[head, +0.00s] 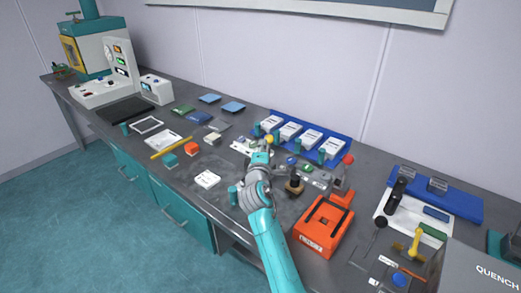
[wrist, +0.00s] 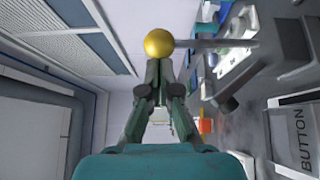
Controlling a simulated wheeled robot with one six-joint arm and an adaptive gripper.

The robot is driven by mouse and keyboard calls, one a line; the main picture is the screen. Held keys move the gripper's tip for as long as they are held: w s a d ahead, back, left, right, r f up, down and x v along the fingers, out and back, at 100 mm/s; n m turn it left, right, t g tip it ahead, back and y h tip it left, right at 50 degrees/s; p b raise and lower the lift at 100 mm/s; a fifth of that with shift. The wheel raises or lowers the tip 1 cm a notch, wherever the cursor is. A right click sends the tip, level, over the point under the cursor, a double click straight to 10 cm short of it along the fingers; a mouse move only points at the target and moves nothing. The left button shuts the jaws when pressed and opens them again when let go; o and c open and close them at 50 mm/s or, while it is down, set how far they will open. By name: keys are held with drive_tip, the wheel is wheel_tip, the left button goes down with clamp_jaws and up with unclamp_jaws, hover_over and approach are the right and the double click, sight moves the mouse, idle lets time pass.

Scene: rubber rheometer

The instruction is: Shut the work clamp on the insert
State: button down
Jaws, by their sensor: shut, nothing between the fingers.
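A yellow ball knob (head: 269,139) shows just beyond my gripper (head: 262,155) over the middle of the bench. In the wrist view the yellow knob (wrist: 159,43) sits on the end of a grey rod (wrist: 210,43) that runs right toward a pale plate (wrist: 238,58), seemingly the clamp's lever and base. My gripper (wrist: 159,70) is shut and empty, its fingertips close against the knob; I cannot tell whether they touch. In the head view a white base (head: 242,147) lies partly behind my gripper. The insert cannot be made out.
A red-knobbed lever (head: 348,159) stands right of my gripper, near an orange block (head: 322,226). A blue tray (head: 345,152) with several white boxes lies behind. A brass-based black post (head: 294,186) and a white block (head: 207,179) stand close by. Bench space between them is narrow.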

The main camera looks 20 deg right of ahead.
drive_tip(key=w+d+m+g+y, duration=0.4)
drive_tip(key=w+d+g+y, duration=0.1)
drive_tip(key=w+d+g, duration=0.1)
drive_tip(key=shift+d+f+m+g, duration=0.25)
drive_tip(key=shift+d+g, duration=0.35)
drive_tip(key=shift+d, duration=0.65)
drive_tip(key=shift+d, duration=0.1)
